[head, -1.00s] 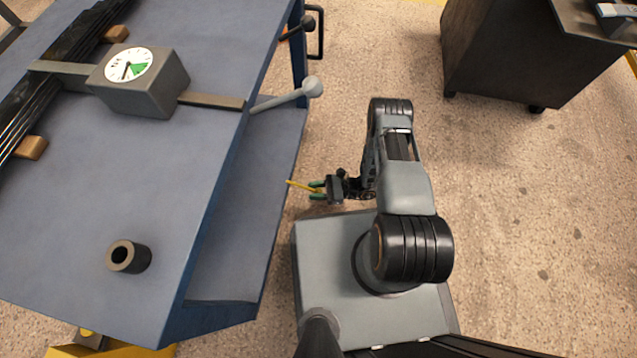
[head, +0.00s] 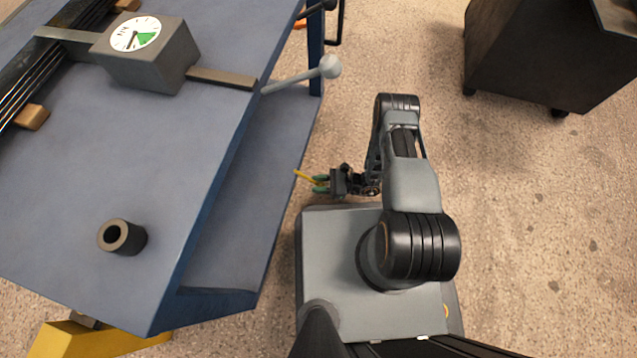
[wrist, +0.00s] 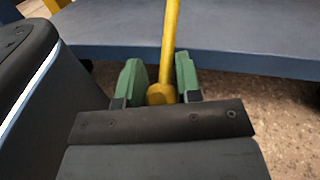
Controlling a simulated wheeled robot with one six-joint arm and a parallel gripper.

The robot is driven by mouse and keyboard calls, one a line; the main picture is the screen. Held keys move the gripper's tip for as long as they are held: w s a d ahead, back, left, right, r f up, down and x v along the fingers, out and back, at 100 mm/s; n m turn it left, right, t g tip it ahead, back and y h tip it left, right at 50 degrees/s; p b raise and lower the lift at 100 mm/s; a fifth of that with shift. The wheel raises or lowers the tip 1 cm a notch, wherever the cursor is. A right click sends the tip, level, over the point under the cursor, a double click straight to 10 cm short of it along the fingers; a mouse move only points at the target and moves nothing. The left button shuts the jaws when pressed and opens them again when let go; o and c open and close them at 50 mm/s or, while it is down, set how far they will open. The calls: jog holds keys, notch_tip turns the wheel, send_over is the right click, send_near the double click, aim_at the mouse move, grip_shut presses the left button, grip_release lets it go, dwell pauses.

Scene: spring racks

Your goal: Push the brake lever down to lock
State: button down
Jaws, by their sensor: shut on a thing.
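My gripper (head: 320,184) is off the right side of the blue bench, beside its lower shelf in the head view. Its green fingers (wrist: 158,80) are shut on a yellow rod (wrist: 170,35), which also shows in the head view (head: 306,176). The rod points away from the fingers, toward the bench. A grey lever with a ball end (head: 330,66) sticks out from the bench's right side, farther off and apart from my gripper. A dark-knobbed lever (head: 327,4) is partly cut off at the top. I cannot tell which of them is the brake lever.
The blue bench (head: 60,200) fills the left and carries a gauge box (head: 155,70) and a dark hollow cylinder (head: 122,237). A yellow part (head: 75,342) shows below its near edge. A dark cabinet (head: 530,60) stands at upper right. The floor between is clear.

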jog(key=shift+s+a+f, duration=0.1)
jog(key=shift+s, duration=0.25)
jog(key=c, duration=1)
grip_release()
jog(key=shift+c, duration=0.2)
jog(key=shift+o, duration=1.1)
jog(key=shift+w, duration=0.1)
jog(key=shift+w, duration=0.1)
jog(key=d+p, duration=0.2)
jog(key=d, duration=1.2)
jog(key=shift+s, duration=0.25)
